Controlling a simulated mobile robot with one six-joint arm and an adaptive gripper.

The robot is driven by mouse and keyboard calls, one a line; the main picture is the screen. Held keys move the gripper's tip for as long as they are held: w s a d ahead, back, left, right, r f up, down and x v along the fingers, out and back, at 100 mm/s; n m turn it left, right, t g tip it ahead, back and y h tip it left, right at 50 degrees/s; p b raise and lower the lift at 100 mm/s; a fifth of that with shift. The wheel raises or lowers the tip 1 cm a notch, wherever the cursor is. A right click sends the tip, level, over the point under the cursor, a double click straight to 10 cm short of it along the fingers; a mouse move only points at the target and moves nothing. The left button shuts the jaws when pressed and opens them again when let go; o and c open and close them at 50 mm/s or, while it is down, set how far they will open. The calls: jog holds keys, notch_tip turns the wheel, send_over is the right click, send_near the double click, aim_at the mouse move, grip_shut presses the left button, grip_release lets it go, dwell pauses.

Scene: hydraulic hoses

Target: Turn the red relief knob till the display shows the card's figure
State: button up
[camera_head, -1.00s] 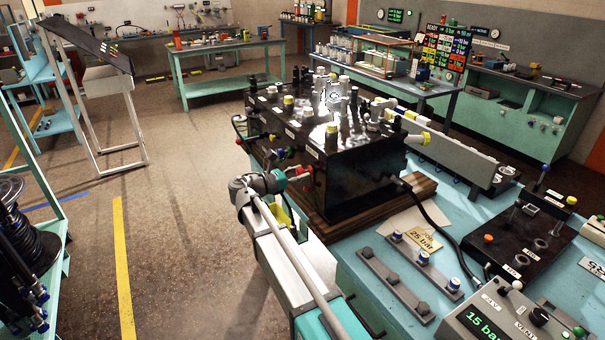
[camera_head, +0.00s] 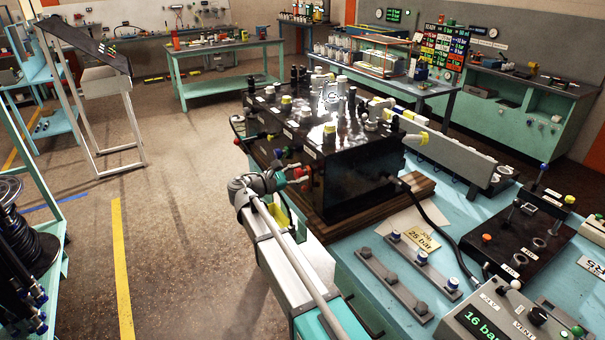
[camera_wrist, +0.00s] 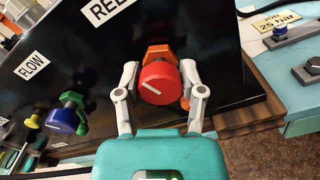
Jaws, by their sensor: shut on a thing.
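The red relief knob (camera_wrist: 160,84) is on the side of the black valve block (camera_head: 345,185), below a label whose visible start reads "REL". In the head view the knob (camera_head: 304,173) shows at the end of my arm, partly covered. The green display (camera_head: 483,325) reads 16 bar. The yellow card (camera_head: 422,240) reads 25 bar.
A blue knob (camera_wrist: 64,120) under the "FLOW" label and a yellow knob (camera_wrist: 33,121) are left of the relief knob. A black hose (camera_head: 433,212) runs from the block across the blue bench. A wooden board (camera_head: 421,187) lies under the block.

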jog(key=m, duration=0.6)
jog(key=shift+a+f, duration=0.1)
jog(key=shift+a, duration=0.05)
jog(key=m, duration=0.6)
jog(key=shift+s+m, duration=0.1)
jog(key=shift+m, duration=0.2)
jog(key=o, duration=1)
jog(key=shift+a+f, duration=0.1)
jog(key=shift+a, duration=0.05)
jog(key=shift+o, duration=0.8)
jog(key=shift+d, duration=0.2)
